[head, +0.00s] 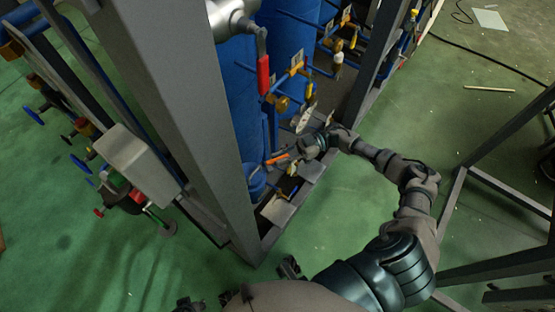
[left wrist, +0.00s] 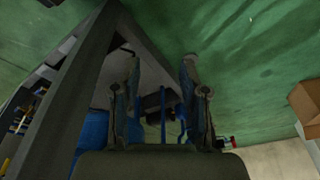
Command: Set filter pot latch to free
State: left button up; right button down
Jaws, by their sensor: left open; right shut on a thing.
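In the head view my right arm reaches down to the foot of the blue vessels. My right gripper (head: 292,155) is shut at a small orange handle (head: 277,160), which looks like the filter pot latch. The handle's far end sticks out to the left of the fingers; the fingers hide the rest. A small blue rounded body (head: 256,182), perhaps the filter pot, sits just left and below. In the left wrist view my left gripper (left wrist: 162,85) is open, its two fingers wide apart with nothing between them.
A thick grey frame post (head: 170,95) stands left of the work spot. A red-handled lever (head: 263,75) hangs above it, and blue pipes with yellow valves (head: 297,65) lie behind. Another grey frame (head: 455,195) is at right. Green floor between is clear.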

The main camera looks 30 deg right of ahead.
jog(key=shift+w+d+g+b, duration=0.2)
jog(key=shift+w+g+b, duration=0.1)
jog(key=shift+w+b, duration=0.05)
pick_arm(q)
jog(key=shift+w+d+r+t, duration=0.15)
jog(key=shift+w+r+t, duration=0.25)
jog(key=shift+r, duration=0.35)
jog(key=shift+w+d+r+t, duration=0.15)
jog(key=shift+w+r+t, duration=0.25)
jog(key=shift+r, duration=0.3)
pick_arm(e)
jog(key=shift+w+r+n+g, duration=0.1)
jog(key=shift+r+n+g, duration=0.2)
jog(key=shift+n, duration=0.1)
pick_arm(q)
jog(key=shift+w+a, duration=0.1)
pick_arm(e)
jog(key=c, duration=1.2)
grip_release()
jog(key=shift+d, duration=0.1)
jog(key=shift+o, duration=0.4)
jog(key=shift+d+f, duration=0.2)
jog(key=shift+f, duration=0.1)
pick_arm(q)
jog(key=shift+d, duration=0.3)
pick_arm(e)
jog(key=d, duration=1.2)
jog(key=shift+d, duration=0.2)
